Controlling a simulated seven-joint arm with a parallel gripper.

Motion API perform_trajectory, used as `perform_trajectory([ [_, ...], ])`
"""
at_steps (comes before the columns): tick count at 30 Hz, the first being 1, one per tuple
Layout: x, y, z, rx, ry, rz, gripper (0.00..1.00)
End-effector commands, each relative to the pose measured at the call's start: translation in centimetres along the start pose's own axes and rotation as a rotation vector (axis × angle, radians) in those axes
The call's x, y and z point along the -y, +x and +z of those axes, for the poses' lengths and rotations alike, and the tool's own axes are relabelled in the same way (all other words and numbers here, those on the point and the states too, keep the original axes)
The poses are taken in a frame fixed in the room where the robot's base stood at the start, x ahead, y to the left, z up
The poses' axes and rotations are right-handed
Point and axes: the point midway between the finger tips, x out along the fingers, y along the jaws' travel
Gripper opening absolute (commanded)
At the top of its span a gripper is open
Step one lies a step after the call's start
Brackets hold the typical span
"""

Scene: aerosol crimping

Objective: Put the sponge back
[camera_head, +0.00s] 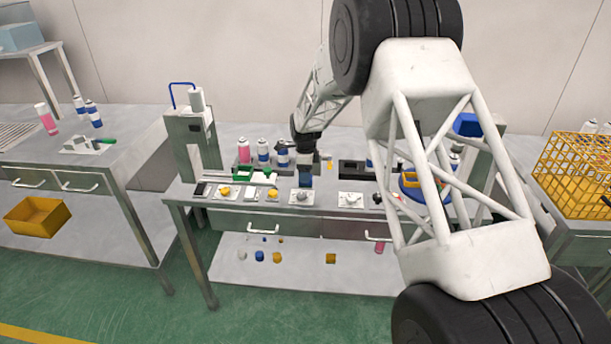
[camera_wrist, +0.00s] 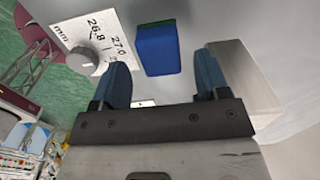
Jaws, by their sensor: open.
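The sponge (camera_wrist: 157,50), a blue block with a green layer along its far edge, shows in the wrist view beyond my gripper (camera_wrist: 165,70). My two blue fingers are spread wide, with the sponge lined up between and just past their tips; nothing is gripped. Whether the sponge rests on the table or stands off it is unclear. In the head view my gripper (camera_head: 305,180) is low over the middle of the workbench (camera_head: 185,191), and I cannot separate the sponge from the blue fingers there. No distinct holder for the sponge can be made out.
A white gauge card (camera_wrist: 92,45) with a grey knob lies left of the sponge, and a grey block (camera_wrist: 248,75) stands close to the right finger. Several cans (camera_head: 263,152) line the bench's back. A yellow basket (camera_head: 575,172) is at the far right.

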Motion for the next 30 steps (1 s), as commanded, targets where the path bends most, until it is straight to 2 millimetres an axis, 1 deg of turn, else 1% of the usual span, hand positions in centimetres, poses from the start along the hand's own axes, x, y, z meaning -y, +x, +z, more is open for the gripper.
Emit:
perform_trajectory([
  [12,0.0,-6.5,0.0,0.001,0.000,-0.002,0.69],
  [18,0.0,-9.0,0.0,0.000,0.000,-0.001,0.69],
  [24,0.0,-10.1,0.0,0.000,0.000,0.000,0.69],
  [30,0.0,-10.2,0.0,0.000,0.000,0.000,0.69],
])
